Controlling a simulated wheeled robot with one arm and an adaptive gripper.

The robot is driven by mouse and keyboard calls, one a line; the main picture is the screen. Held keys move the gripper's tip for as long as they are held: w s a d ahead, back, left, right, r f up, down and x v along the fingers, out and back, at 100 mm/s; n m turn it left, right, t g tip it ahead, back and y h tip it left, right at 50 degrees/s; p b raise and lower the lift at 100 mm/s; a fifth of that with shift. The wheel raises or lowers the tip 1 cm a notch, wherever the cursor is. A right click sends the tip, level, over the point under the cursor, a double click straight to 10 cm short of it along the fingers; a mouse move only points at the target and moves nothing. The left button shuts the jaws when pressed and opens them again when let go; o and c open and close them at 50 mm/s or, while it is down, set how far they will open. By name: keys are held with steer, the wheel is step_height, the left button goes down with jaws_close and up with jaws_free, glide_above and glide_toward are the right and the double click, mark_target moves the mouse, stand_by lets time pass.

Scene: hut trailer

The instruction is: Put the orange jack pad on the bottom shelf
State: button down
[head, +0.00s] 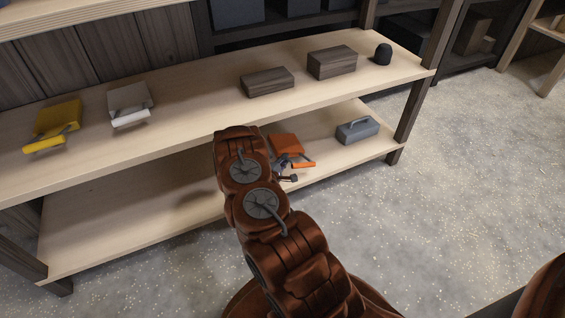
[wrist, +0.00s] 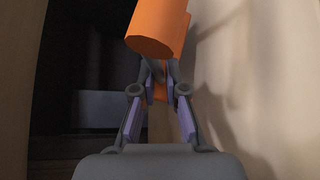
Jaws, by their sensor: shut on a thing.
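The orange jack pad (head: 285,143) has a flat block and an orange handle (head: 303,165). In the head view it appears over the right part of the bottom shelf (head: 110,225), a pale wooden board. I cannot tell whether it touches the board. My gripper (head: 283,165) is shut on the pad, and my arm hides part of the shelf. In the wrist view, the gripper's fingers (wrist: 157,88) close on a dark part, with an orange cylinder (wrist: 158,28) beyond them and more orange partly hidden behind.
A grey toolbox (head: 357,129) stands on the bottom shelf to the right. The board above (head: 195,100) holds a yellow pad (head: 57,119), a grey-white pad (head: 129,98), two wooden blocks (head: 267,82) (head: 332,63) and a dark knob-like object (head: 383,54). The bottom shelf's left part is clear.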

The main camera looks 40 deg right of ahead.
steer(key=shift+w+d+f+b, duration=0.1)
steer(key=shift+w+d+b, duration=0.1)
steer(key=shift+w+d, duration=0.5)
steer(key=shift+w+d+b, duration=0.2)
steer(key=shift+w+d, duration=0.25)
steer(key=shift+w, duration=0.3)
step_height(320, 180, down, 4)
steer(key=shift+w+r+b, duration=0.1)
steer(key=shift+r+b, duration=0.1)
steer(key=shift+b, duration=0.95)
steer(key=c, duration=1.5)
jaws_free()
steer(key=p+v, duration=0.4)
steer(key=v, duration=0.8)
